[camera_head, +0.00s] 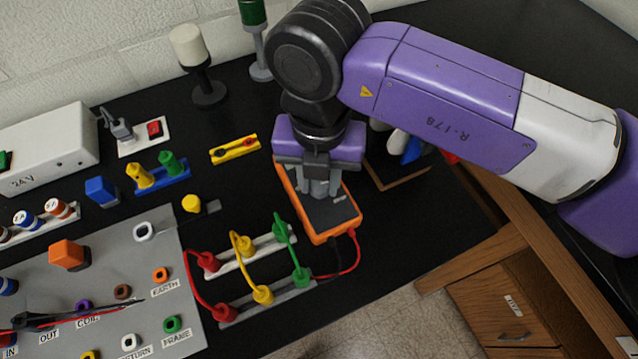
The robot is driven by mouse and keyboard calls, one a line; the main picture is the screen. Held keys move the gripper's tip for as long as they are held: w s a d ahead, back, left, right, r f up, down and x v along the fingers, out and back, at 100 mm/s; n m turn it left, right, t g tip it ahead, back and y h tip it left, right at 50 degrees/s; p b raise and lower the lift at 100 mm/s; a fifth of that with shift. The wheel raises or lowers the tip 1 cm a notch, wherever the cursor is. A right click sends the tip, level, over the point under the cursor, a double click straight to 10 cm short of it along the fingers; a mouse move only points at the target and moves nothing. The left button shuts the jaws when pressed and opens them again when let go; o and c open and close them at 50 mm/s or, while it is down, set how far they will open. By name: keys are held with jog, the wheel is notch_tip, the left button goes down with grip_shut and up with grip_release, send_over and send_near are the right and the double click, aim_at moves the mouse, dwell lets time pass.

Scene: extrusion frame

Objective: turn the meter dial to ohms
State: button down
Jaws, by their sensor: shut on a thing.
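The meter (338,215) is an orange-edged unit with a dark face, lying on the black bench top at the middle of the head view. My gripper (320,192) points down over the meter's face, with its fingers shut on the dial. The dial itself and its markings are hidden under the fingers, so I cannot tell which setting it points to. A red lead and a black lead (354,250) come out of the meter's near end.
Red, yellow and green cables (240,250) join two terminal strips left of the meter. A grey panel (190,285) with sockets lies farther left. A wooden tray (400,178) is right of the meter. The bench's near edge lies below the meter, above a wooden drawer (500,308).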

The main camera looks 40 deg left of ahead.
aim_at(320, 185)
jog(key=n+b, duration=0.3)
jog(key=n, duration=0.1)
jog(key=shift+f, duration=0.15)
jog(key=shift+n+b, duration=1)
jog(key=shift+n, duration=0.3)
jog(key=shift+r, duration=0.2)
jog(key=c, duration=1.1)
grip_release()
jog(key=shift+o, duration=0.2)
jog(key=shift+r, duration=3.9)
